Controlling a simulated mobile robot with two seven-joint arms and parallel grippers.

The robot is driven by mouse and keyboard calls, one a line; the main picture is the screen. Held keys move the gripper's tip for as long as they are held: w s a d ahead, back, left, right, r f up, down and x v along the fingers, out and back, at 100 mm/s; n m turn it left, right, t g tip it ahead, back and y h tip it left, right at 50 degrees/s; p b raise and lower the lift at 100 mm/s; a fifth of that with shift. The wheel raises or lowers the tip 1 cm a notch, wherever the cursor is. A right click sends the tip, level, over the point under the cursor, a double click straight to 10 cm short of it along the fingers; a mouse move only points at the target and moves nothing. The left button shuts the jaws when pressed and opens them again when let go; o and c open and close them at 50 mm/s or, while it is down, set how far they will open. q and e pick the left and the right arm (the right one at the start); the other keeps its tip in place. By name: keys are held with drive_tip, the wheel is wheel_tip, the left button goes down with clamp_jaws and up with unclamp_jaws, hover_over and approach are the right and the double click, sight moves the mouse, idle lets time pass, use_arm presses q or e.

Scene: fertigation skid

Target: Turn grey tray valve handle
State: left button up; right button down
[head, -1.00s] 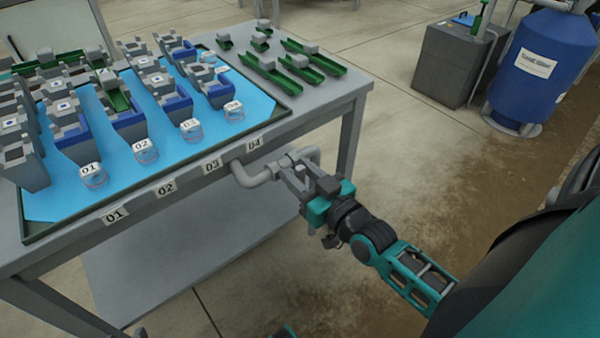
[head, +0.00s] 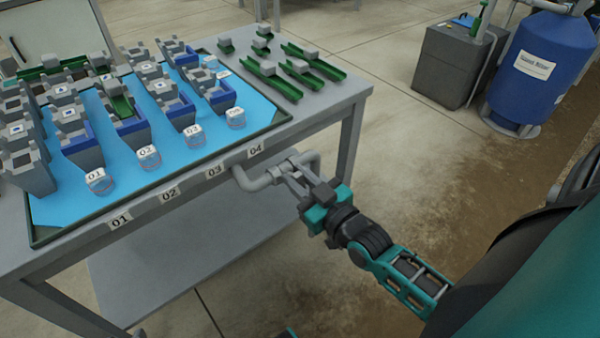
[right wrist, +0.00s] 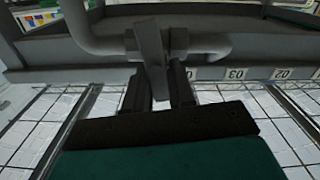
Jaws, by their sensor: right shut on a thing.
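The grey valve handle (right wrist: 149,45) is a flat lever on a grey pipe fitting, large in the right wrist view. The pipe (head: 258,182) bends out below the front edge of the table with the tray (head: 100,222). My right gripper (head: 290,180) reaches the pipe from the lower right. In the right wrist view its dark fingers (right wrist: 160,88) stand either side of the handle's lower end and are shut on it. The fingers hide part of the handle in the head view. My left gripper is not in view.
Several pots and clear cups stand on the blue tray mat (head: 212,150), above number labels. Green channels (head: 315,68) lie at the table's far end. A blue tank (head: 540,65) and grey box (head: 452,65) stand farther right. The floor right of the table is clear.

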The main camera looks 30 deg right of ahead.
drive_tip(key=shift+a+r+n+p, duration=0.15)
drive_tip(key=shift+n+p, duration=0.6)
drive_tip(key=shift+n, duration=0.15)
drive_tip(key=shift+a+n+p, duration=0.1)
drive_tip(key=shift+n+p, duration=0.3)
drive_tip(key=shift+a+n+p, duration=0.15)
drive_tip(key=shift+n+p, duration=0.45)
drive_tip(key=shift+n, duration=0.3)
drive_tip(key=shift+a+f+n+p, duration=0.15)
drive_tip(key=shift+f+n+p, duration=0.2)
drive_tip(key=shift+n, duration=1.5)
drive_tip(key=shift+a+f+n+p, duration=0.2)
drive_tip(key=shift+f+n, duration=0.2)
drive_tip(key=shift+n, duration=1.4)
drive_tip(key=shift+a+f+n+p, duration=0.1)
drive_tip(key=shift+f+n+p, duration=0.25)
drive_tip(key=shift+n, duration=1.5)
